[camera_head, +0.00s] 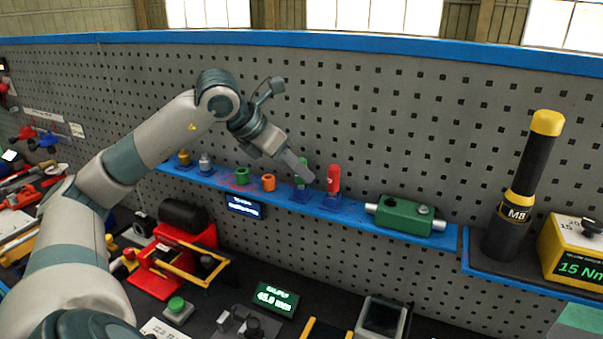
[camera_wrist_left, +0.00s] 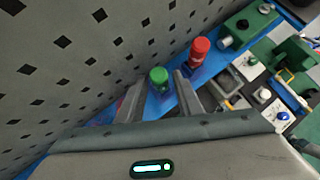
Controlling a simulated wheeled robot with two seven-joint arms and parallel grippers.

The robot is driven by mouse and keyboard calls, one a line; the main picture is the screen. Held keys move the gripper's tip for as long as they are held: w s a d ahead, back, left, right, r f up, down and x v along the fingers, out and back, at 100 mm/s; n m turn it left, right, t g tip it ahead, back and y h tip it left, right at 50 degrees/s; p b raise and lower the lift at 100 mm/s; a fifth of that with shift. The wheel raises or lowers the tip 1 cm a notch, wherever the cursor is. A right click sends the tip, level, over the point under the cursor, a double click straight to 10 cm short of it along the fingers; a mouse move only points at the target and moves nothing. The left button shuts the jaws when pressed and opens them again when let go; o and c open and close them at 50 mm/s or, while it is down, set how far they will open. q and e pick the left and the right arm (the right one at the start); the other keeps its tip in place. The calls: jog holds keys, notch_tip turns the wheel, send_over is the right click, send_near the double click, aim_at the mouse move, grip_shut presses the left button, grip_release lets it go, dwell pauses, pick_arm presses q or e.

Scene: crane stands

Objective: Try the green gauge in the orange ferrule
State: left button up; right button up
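The green gauge (camera_head: 301,170) stands upright in a blue holder on the blue shelf, partly covered by my left gripper in the head view. In the left wrist view the green gauge's rounded top (camera_wrist_left: 158,75) shows between the two fingertips. The orange ferrule (camera_head: 268,183) is a short ring on the shelf, left of the green gauge. My left gripper (camera_head: 309,178) is open at the green gauge; it also shows in the left wrist view (camera_wrist_left: 159,82). I cannot tell whether a finger touches the gauge. My right gripper is not in view.
A red gauge (camera_head: 333,180) stands close on the right, also in the left wrist view (camera_wrist_left: 199,48). A green ring (camera_head: 242,175) sits left of the orange ferrule. A green block fixture (camera_head: 404,215) is farther right. The pegboard (camera_head: 400,130) rises behind the shelf.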

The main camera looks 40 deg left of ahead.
pick_arm(q)
grip_shut()
jog(key=shift+r, duration=0.15)
jog(key=shift+r+p, duration=2.25)
jog(key=shift+r, duration=0.35)
